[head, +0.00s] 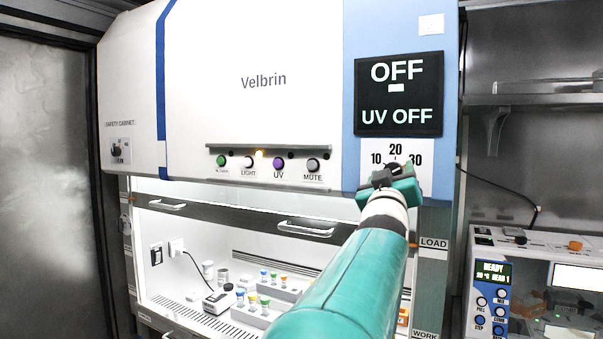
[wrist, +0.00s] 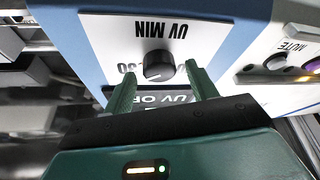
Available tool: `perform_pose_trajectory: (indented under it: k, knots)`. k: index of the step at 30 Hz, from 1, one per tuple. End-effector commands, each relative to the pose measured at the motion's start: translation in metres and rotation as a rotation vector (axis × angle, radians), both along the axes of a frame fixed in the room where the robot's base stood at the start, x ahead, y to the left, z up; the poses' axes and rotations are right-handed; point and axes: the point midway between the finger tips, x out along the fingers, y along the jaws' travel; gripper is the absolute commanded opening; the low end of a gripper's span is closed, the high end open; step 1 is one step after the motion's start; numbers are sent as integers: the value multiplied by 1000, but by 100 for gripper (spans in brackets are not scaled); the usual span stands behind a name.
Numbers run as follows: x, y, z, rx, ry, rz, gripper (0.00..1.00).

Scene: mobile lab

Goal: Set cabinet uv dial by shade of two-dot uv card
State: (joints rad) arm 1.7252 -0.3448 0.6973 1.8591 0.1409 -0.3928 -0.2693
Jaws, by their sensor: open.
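The UV dial (wrist: 158,66) is a dark round knob on a white plate marked "UV MIN", upside down in the wrist view. In the head view the plate (head: 367,148) reads 10, 20 and 30, and my gripper covers much of the knob. My gripper (head: 388,178) is open in front of the dial. In the wrist view its two green fingers (wrist: 160,84) stand on either side of the knob; contact cannot be told. The display (head: 399,95) above reads "OFF" and "UV OFF". I cannot make out a two-dot UV card.
The cabinet front has a purple UV button (head: 278,164) beside LIGHT and MUTE buttons. Below, the half-open sash handle (head: 306,230) sits over a lit interior with tube racks (head: 275,284) and a small device (head: 218,299). Another instrument (head: 492,300) stands at right.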

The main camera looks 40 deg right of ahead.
Motion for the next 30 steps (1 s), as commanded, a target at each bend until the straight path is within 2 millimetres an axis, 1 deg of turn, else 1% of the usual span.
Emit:
perform_pose_trajectory:
  k: [14, 15, 17, 21, 22, 30]
  knots:
    - [0, 2, 2, 2, 0, -2, 57]
    - [0, 2, 2, 2, 0, -2, 56]
    - [0, 2, 2, 2, 0, -2, 44]
    - [0, 2, 1, 2, 0, -2, 16]
    - [0, 1, 1, 2, 0, -2, 13]
    - [1, 0, 1, -4, 18, 0, 13]
